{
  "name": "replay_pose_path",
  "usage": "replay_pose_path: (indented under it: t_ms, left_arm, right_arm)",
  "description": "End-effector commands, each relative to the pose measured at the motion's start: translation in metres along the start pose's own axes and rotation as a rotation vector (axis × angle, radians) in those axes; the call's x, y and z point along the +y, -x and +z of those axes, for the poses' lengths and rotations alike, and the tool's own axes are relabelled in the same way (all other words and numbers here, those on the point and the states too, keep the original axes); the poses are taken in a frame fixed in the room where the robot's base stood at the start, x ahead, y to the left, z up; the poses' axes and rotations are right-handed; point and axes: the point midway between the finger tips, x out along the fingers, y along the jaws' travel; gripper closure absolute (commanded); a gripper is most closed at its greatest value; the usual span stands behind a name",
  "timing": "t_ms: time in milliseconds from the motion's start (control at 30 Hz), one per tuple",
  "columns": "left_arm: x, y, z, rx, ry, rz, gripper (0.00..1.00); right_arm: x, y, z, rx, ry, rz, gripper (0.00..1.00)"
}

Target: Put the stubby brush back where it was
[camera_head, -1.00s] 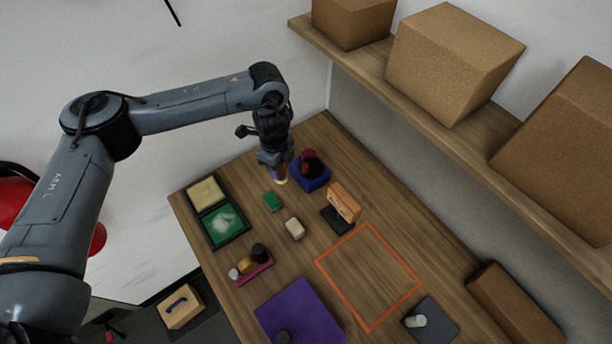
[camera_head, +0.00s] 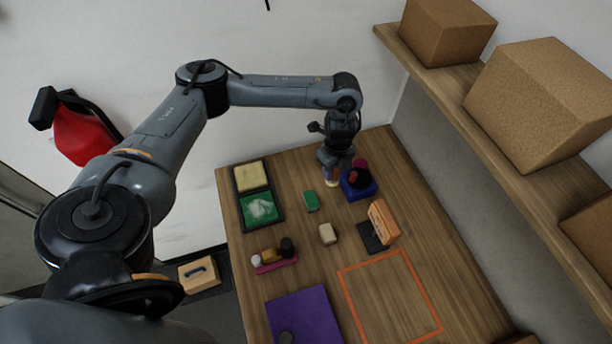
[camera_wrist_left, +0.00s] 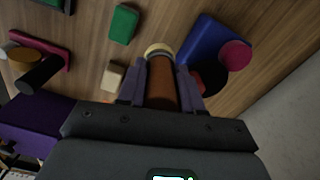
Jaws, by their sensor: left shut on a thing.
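My left gripper (camera_head: 333,176) is shut on a short, thick brown cylinder with a pale cream end, which looks like the stubby brush (camera_wrist_left: 161,80). Its pale end points down toward the table, just left of the blue block (camera_head: 361,190). Whether the end touches the wood cannot be told. The blue block bears a crimson round piece (camera_head: 360,164) and a dark round piece (camera_head: 354,179); it also shows in the left wrist view (camera_wrist_left: 205,45). A pink rack (camera_head: 276,265) at the left holds several short round pieces. My right gripper is out of view.
A green block (camera_head: 311,201) and a cream block (camera_head: 327,234) lie near the gripper. An orange block (camera_head: 383,222) stands by a dark pad. A black tray (camera_head: 246,192), a purple mat (camera_head: 312,307) and an orange outlined square (camera_head: 345,287) lie around. Boxes sit on the right shelf.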

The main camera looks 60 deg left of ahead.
Motion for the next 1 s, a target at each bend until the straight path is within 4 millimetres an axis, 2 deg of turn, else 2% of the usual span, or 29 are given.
replay_pose_path:
  t_ms: [33,200,500,767,1000]
  left_arm:
    - [0.004,-0.01,0.009,-0.002,0.004,0.003,0.96]
    - [0.015,-0.03,0.041,-0.003,0.006,0.004,0.96]
    - [0.031,-0.057,0.088,-0.003,0.003,0.003,0.96]
    - [0.035,-0.066,0.1,-0.001,-0.001,0.001,0.96]
    - [0.035,-0.094,0.099,-0.001,0.0,0.002,0.96]
  right_arm:
    - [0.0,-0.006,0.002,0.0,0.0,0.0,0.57]
    - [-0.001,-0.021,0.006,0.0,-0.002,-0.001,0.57]
    - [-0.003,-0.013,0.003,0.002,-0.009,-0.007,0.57]
    - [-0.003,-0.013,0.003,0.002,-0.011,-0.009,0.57]
    - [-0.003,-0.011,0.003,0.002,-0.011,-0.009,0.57]
